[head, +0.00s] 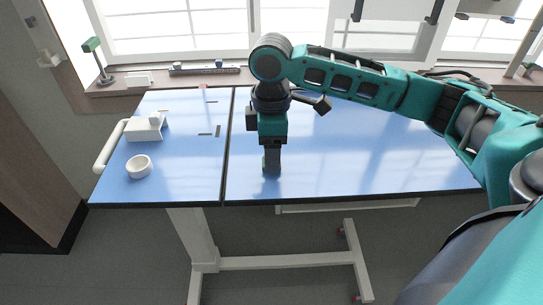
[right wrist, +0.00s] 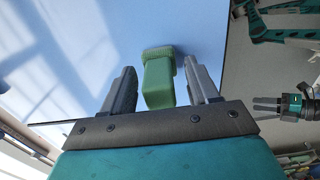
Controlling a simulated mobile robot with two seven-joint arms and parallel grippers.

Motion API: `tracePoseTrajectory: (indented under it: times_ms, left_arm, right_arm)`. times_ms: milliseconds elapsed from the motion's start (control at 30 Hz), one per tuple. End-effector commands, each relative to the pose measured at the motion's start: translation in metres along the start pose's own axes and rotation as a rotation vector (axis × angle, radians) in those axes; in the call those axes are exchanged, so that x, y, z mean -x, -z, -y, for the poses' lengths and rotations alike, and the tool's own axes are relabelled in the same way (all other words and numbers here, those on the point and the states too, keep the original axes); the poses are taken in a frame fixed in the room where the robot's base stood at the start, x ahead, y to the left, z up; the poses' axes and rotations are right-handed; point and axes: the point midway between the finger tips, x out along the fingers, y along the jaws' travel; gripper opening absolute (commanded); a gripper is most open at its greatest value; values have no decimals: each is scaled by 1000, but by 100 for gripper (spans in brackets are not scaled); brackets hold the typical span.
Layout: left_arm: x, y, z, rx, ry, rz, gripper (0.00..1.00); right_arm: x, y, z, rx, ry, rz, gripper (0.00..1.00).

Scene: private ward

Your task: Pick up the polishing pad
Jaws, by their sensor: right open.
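A green block-like piece with a wider ribbed end, which I take for the polishing pad (right wrist: 158,78), stands on the blue tabletop. My right gripper (right wrist: 162,88) points down with its fingers apart, one on each side of the green piece. Small gaps show between the fingers and the piece. In the head view my right gripper (head: 271,167) is low over the front part of the table, and only a sliver of green (head: 264,163) shows beside it. What looks like my left gripper (right wrist: 268,104) is small at the right of the wrist view, away from the table.
The blue table (head: 340,170) is split by a dark seam, and its front edge is close to my right gripper. A white bowl (head: 139,166) and a white box (head: 146,126) stand on the left section. The right section is mostly clear. A windowsill (head: 190,80) runs behind.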

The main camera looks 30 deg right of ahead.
Motion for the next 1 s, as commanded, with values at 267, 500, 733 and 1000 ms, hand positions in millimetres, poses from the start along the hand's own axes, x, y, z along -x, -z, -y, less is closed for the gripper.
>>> tracePoseTrajectory:
  times_ms: [267,500,733,1000]
  left_arm:
    - [0,1,0,0,-1,-3,34]
    - [1,-1,-1,1,-1,1,34]
    - [2,-3,0,1,-1,4,34]
    - [3,-1,1,1,2,4,34]
  right_arm:
    - [1,0,0,0,-1,0,38]
    - [1,0,0,0,-1,0,16]
    - [1,0,0,0,-1,0,0]
    - [8,0,0,0,-2,-1,0]
